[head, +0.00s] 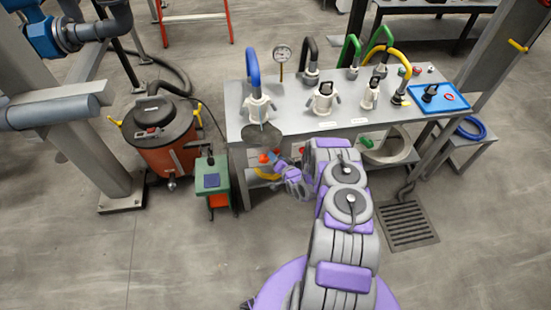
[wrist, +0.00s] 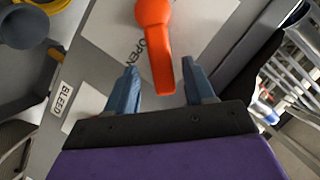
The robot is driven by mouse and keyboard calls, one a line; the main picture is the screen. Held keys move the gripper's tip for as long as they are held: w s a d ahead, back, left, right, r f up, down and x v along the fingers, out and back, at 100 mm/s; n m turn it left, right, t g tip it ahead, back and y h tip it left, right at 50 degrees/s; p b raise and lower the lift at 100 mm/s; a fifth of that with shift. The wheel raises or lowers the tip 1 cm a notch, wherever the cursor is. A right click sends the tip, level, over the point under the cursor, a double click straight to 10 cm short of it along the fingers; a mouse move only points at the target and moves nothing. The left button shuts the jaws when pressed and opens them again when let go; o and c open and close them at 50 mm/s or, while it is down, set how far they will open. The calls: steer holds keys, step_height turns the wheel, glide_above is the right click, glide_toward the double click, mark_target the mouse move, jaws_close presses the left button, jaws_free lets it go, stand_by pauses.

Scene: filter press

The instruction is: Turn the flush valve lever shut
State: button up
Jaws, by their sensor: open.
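The flush valve lever (wrist: 160,45) is orange in the wrist view. Its round hub is at the top, and its handle runs down between my fingers. An OPEN label is printed on the pale plate (wrist: 118,30) beside it, along the handle's left side. My gripper (wrist: 160,68) is open, with one blue finger on each side of the handle's end and visible gaps on both sides. In the head view a small orange-red spot, apparently the lever (head: 264,158), shows at the bench front by my gripper (head: 273,163). The valve body is mostly hidden there.
An orange drum (head: 160,140) and a green box (head: 212,178) stand left of my arm. A BLEED label (wrist: 66,97) shows in the wrist view. A floor grate (head: 407,224) lies right.

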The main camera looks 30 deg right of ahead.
steer(key=shift+w+f, duration=0.15)
steer(key=shift+w, duration=0.4)
steer(key=shift+c, duration=0.4)
steer(key=shift+s, duration=0.1)
jaws_close()
